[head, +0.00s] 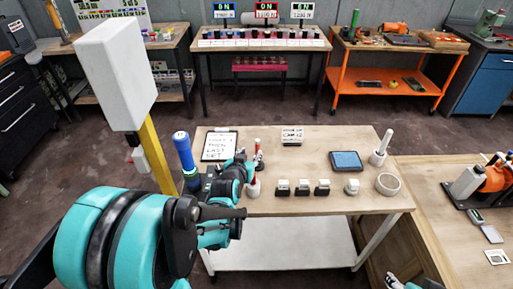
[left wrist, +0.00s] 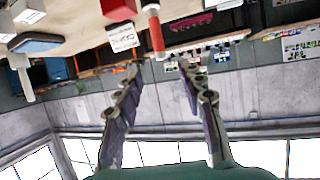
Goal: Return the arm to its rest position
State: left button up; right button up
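My left arm comes in from the left in the head view, with its large teal joint close to the camera. My left gripper (head: 240,170) is over the left part of the workbench (head: 325,205), beside a red and white stick (head: 258,152). In the left wrist view, my left gripper (left wrist: 158,70) has its two fingers spread apart and nothing held between them. A red and white stick (left wrist: 156,32) shows beyond the fingertips.
A blue cylinder (head: 183,150), a clipboard (head: 219,146) and a yellow post with a white box (head: 117,70) stand near my left arm. Several small black and white blocks (head: 302,188), a blue tablet (head: 346,160) and a white ring (head: 388,184) are farther right.

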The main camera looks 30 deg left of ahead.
pick_arm(q)
jog(key=s+d+m+g+h, duration=0.3)
jog(key=s+d+g+h, duration=0.1)
jog(key=s+d, duration=1.4)
jog(key=shift+f+g, duration=0.2)
jog(key=shift+g, duration=0.7)
jog(key=shift+d, duration=0.1)
